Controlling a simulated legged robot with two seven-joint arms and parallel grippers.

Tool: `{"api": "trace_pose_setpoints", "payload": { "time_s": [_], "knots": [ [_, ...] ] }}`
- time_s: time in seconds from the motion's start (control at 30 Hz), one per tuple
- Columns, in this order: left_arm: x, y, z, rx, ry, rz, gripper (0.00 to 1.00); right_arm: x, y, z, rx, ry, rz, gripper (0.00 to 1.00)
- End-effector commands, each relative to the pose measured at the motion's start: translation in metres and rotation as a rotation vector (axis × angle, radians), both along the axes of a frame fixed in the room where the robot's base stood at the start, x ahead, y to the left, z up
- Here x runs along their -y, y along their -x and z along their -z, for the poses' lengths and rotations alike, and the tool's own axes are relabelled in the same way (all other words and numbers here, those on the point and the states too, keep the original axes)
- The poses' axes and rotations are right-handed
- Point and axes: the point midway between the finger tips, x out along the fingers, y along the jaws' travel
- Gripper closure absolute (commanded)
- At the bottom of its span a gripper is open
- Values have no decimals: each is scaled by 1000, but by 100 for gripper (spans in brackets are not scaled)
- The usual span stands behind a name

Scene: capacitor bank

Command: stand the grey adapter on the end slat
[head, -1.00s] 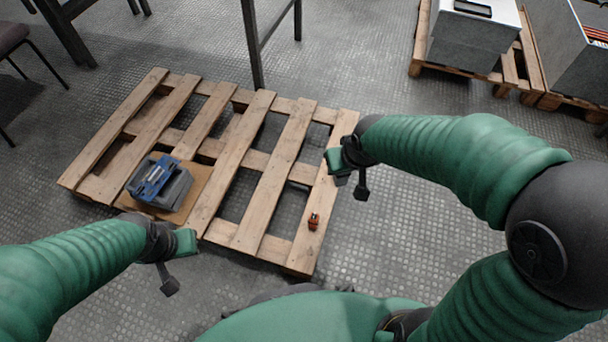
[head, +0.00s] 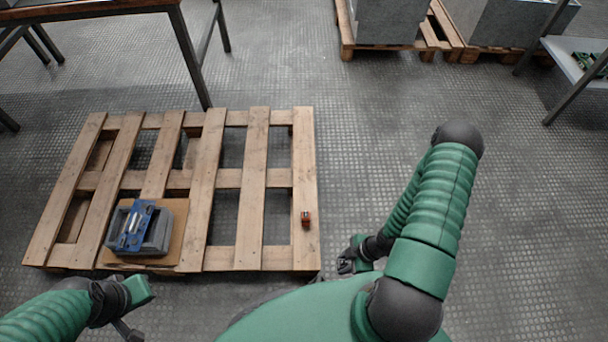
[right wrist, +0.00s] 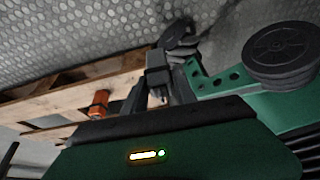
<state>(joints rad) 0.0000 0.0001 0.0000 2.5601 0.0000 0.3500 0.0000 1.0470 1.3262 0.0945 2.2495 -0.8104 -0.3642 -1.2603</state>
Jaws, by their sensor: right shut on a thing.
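The end slat (head: 304,165) is the rightmost board of the wooden pallet. My right gripper (head: 346,264) is off the pallet, just right of the slat's near end. In the right wrist view it is shut on a small dark grey block (right wrist: 157,76), which looks like the grey adapter. The slat shows behind it at the left of that view. In the head view the adapter is too small and dark to make out clearly. My left gripper (head: 130,330) is at the lower left, in front of the pallet; its jaws do not show clearly.
A small orange part (head: 306,219) stands on the end slat, towards its near end. A grey case with blue parts (head: 140,230) rests on a brown board (head: 184,240) at the pallet's left. The pallet has open gaps between slats.

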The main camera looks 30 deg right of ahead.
Motion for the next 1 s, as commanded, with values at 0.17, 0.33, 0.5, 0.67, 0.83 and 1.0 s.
{"api": "trace_pose_setpoints", "payload": {
  "time_s": [0.17, 0.33, 0.5, 0.67, 0.83, 1.0],
  "knots": [
    [0, 0, 9, 0, 0, 0, 100, -12, -8, 11, 4, 3, -30, 100],
    [0, 0, 30, 0, 0, 0, 100, -24, -54, 18, 5, 4, -30, 100],
    [0, 0, 50, 0, 0, 0, 100, -38, -100, 22, 6, 4, -28, 100],
    [0, 0, 65, 0, 0, 0, 100, -47, -135, 24, 4, 4, -26, 100],
    [0, 0, 75, 0, 0, 0, 100, -52, -147, 31, 1, 0, -23, 100],
    [0, 0, 101, 0, 0, 0, 100, -51, -146, 60, 1, 0, -22, 100]
  ]
}}
